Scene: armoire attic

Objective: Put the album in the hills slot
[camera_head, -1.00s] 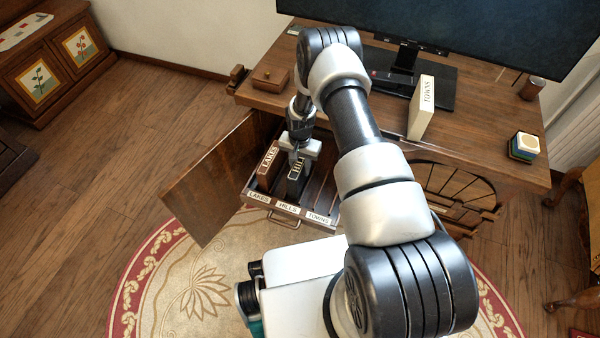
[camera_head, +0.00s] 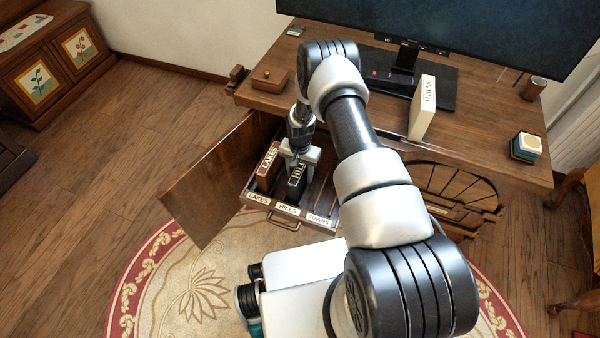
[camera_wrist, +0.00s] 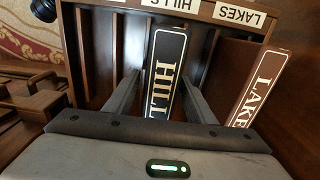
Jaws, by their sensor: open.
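The black HILLS album (camera_head: 297,180) stands upright in the middle slot of the pulled-out drawer, behind the HILLS label (camera_head: 287,209). It also shows in the wrist view (camera_wrist: 166,72) with its lettered spine facing the camera. My gripper (camera_head: 300,158) is just above it, with one finger on each side of the album. In the wrist view my gripper (camera_wrist: 158,98) is open, with a gap between each finger and the spine. The album's lower part is hidden in the drawer (camera_head: 262,206).
The brown LAKES album (camera_head: 268,164) stands in the slot to the left. The slot behind the TOWNS label (camera_head: 318,218) looks empty. The cream TOWNS album (camera_head: 422,108) stands on the desk by the monitor (camera_head: 430,30). An open cabinet door (camera_head: 212,180) is left of the drawer.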

